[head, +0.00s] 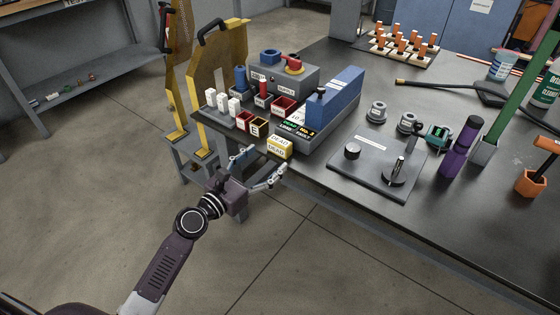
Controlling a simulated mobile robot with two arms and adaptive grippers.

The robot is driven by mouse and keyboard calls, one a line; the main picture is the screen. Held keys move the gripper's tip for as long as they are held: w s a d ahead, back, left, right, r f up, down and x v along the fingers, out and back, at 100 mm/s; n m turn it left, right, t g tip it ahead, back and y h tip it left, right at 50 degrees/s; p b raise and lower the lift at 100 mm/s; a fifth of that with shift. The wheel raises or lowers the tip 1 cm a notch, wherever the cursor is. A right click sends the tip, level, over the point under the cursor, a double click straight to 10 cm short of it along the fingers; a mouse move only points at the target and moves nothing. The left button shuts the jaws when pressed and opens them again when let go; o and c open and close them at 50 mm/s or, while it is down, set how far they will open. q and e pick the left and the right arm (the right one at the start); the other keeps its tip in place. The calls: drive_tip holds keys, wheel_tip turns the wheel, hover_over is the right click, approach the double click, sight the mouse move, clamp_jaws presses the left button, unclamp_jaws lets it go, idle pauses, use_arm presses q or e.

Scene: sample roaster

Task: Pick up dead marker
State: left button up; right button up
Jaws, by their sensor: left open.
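The dead marker is a small yellow block with a white label (280,147) that seems to read "DEAD". It stands at the near left edge of the dark table, in front of the grey and blue unit. My left gripper (262,168) is open and empty, just off the table edge. Its fingers are spread, pointing toward the yellow block, which lies a little beyond them. I see no contact between them. My right gripper is out of view.
Small red and dark bins (284,106) and white blocks (222,103) stand behind and left of the marker. A blue box (336,94) rises behind it. A flat dark plate (375,172) with fittings lies to the right.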

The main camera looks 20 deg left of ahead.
sight(276, 144)
use_arm(q)
drive_tip(key=shift+w+d+r, duration=0.1)
drive_tip(key=shift+w+r, duration=0.05)
drive_tip(key=shift+r, duration=0.3)
drive_tip(key=shift+w+r, duration=0.15)
drive_tip(key=shift+w, duration=0.2)
drive_tip(key=x, duration=0.4)
drive_tip(key=b+x, duration=0.1)
drive_tip(key=x, duration=0.1)
drive_tip(key=shift+w+a+r, duration=0.15)
drive_tip(key=shift+w+a, duration=0.05)
drive_tip(key=shift+a, duration=0.05)
drive_tip(key=shift+w+d, duration=0.15)
drive_tip(key=shift+w, duration=0.2)
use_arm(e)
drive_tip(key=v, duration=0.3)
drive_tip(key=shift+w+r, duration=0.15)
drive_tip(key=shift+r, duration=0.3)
use_arm(q)
drive_tip(key=c, duration=1.3)
